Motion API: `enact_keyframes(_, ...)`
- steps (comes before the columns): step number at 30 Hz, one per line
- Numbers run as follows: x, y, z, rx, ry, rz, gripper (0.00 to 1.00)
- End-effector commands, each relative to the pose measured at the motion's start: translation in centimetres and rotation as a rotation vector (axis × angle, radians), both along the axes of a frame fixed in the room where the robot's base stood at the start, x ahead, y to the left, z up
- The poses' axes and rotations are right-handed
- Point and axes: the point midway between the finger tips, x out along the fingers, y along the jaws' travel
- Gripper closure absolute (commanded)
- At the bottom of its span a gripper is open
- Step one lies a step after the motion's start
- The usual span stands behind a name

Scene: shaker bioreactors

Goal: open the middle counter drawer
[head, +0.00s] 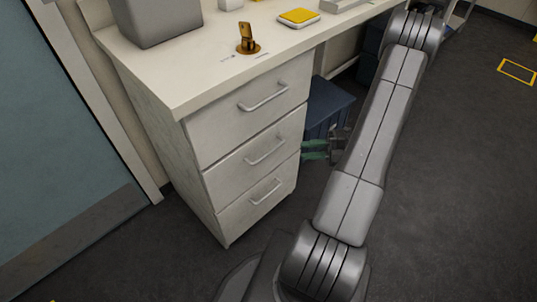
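The counter (150,75) has a white drawer unit with three drawers stacked at its front. The middle drawer (232,172) is shut and flush with the others, and its silver bar handle (266,152) is in clear view. My gripper (308,150), with green fingers, is to the right of the middle drawer, at about the height of its handle in the picture. It appears apart from the handle. The fingers are small and partly overlapped, so their opening is unclear. My arm hides part of the space behind it.
The top drawer (225,120) and bottom drawer (240,212) are shut. A blue bin (328,100) stands under the counter behind my gripper. A grey box (157,20), a brass fitting (247,40) and a yellow-topped device (299,17) sit on the counter. Floor in front is clear.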

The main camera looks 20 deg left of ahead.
Motion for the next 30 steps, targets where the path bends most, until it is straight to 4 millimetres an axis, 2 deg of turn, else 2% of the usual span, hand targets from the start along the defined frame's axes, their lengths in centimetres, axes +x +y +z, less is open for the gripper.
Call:
enact_keyframes(12,-3.4,7.6,-1.3,-0.001,-0.003,0.007,0.68)
enact_keyframes(18,-4.6,10.5,-1.7,-0.001,-0.004,0.005,0.68)
enact_keyframes(24,-5.1,11.7,-1.8,-0.002,-0.005,0.003,0.68)
enact_keyframes(30,-5.1,11.8,-1.7,-0.002,-0.005,0.002,0.68)
